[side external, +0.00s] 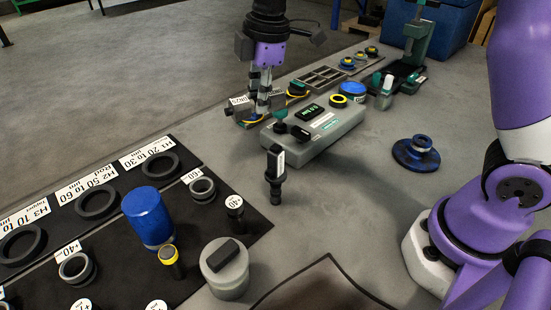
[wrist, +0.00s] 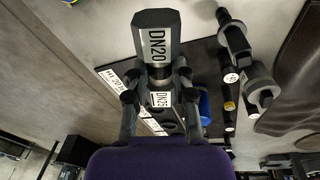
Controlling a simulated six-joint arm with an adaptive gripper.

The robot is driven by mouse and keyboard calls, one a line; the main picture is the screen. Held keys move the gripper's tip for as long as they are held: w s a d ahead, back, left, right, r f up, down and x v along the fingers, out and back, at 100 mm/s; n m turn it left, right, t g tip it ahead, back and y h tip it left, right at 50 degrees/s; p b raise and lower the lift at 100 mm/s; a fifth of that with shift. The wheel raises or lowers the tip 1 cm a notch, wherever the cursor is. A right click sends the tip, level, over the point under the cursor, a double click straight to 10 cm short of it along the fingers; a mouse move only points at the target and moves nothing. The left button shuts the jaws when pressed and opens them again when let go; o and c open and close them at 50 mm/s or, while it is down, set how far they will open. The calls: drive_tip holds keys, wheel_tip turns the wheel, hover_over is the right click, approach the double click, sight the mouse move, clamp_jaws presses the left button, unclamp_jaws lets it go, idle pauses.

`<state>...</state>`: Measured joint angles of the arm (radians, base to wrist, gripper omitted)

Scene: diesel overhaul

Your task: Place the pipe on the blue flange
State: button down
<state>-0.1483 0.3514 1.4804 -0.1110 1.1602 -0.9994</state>
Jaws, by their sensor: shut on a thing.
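My gripper (side external: 262,98) is at the upper middle of the side view, beyond the grey box. In the wrist view my gripper (wrist: 158,96) is shut on a dark grey pipe (wrist: 156,38), with a wide faceted end labelled DN20 and a DN25 label between the fingers. In the side view the fingers partly hide the pipe (side external: 237,106); its white label faces the camera. The blue flange (side external: 417,154), a round disc with a raised hub, lies on the bench at the right, well apart from the pipe. I cannot make it out in the wrist view.
A grey box with a green display (side external: 313,125) stands between gripper and camera. A dark upright tool (side external: 275,175) stands in front of it. A black mat (side external: 110,225) holds rings and a blue cylinder (side external: 147,217). A green press (side external: 415,45) stands behind. Bench around the flange is clear.

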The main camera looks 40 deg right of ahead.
drive_tip(key=s+d+r+m, duration=0.3)
drive_tip(key=s+d+m, duration=0.55)
drive_tip(key=d, duration=0.45)
drive_tip(key=m+h, duration=0.1)
drive_tip(key=m, duration=0.5)
hover_over(422, 139)
drive_tip(key=f, duration=0.7)
drive_tip(key=shift+s+a+f, duration=0.1)
drive_tip(key=shift+a+f, duration=0.1)
drive_tip(key=shift+a, duration=0.05)
drive_tip(key=shift+s+d+f, duration=0.1)
drive_tip(key=shift+d+f, duration=0.05)
drive_tip(key=shift+d, duration=0.1)
drive_tip(key=shift+f+g, duration=0.3)
drive_tip(key=shift+f, duration=1.7)
drive_tip(key=shift+f, duration=0.15)
drive_tip(key=c, duration=0.7)
unclamp_jaws()
